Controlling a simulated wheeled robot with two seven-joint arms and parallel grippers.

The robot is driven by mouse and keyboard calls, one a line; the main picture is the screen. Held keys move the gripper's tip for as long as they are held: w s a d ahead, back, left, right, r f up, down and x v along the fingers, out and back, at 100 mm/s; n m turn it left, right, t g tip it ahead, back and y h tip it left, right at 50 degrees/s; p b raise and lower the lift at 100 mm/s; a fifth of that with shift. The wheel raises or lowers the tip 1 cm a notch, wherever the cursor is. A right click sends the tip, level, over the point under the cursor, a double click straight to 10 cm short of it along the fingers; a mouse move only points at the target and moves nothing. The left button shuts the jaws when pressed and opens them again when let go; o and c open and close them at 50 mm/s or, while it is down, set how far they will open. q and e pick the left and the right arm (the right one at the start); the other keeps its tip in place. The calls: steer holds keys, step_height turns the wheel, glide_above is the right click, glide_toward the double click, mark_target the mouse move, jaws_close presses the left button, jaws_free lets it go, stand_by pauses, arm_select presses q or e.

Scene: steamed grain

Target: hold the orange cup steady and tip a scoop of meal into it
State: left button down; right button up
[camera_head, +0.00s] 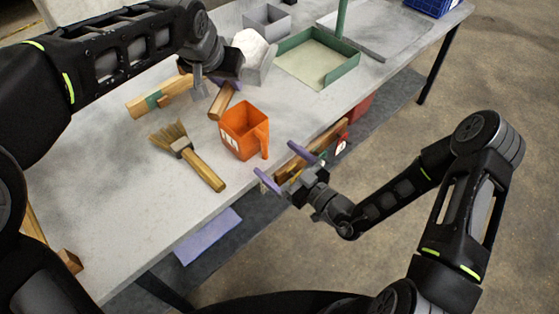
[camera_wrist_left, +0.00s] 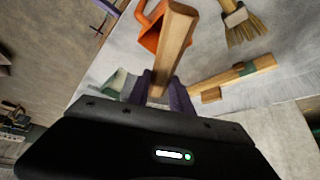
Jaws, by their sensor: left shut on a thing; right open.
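The orange cup (camera_head: 235,133) stands upright on the grey table near its front edge, its handle towards my right gripper. It also shows in the left wrist view (camera_wrist_left: 150,38), partly behind a wooden handle. My left gripper (camera_head: 207,92) is shut on this wooden scoop handle (camera_wrist_left: 174,40), behind the cup. In the head view, a grey scoop-like body (camera_head: 259,70) heaped with white meal (camera_head: 250,45) lies beyond the handle; the join is not clear. My right gripper (camera_head: 284,167) is open and empty, just right of the cup's handle and apart from it.
A brush (camera_head: 196,162) lies left of the cup. A wooden piece with a green band (camera_head: 150,100) lies behind it. A green-walled tray (camera_head: 333,72), a grey box (camera_head: 267,19) and a blue crate (camera_head: 432,6) stand farther back. The table's front left is mostly clear.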

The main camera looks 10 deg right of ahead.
mark_target(256, 142)
arm_select(q)
steer(key=shift+r, duration=0.1)
arm_select(e)
steer(key=shift+m, duration=0.3)
steer(key=x, duration=1.2)
steer(key=shift+c, duration=0.6)
steer(key=c, duration=1.1)
steer(key=shift+o, duration=0.2)
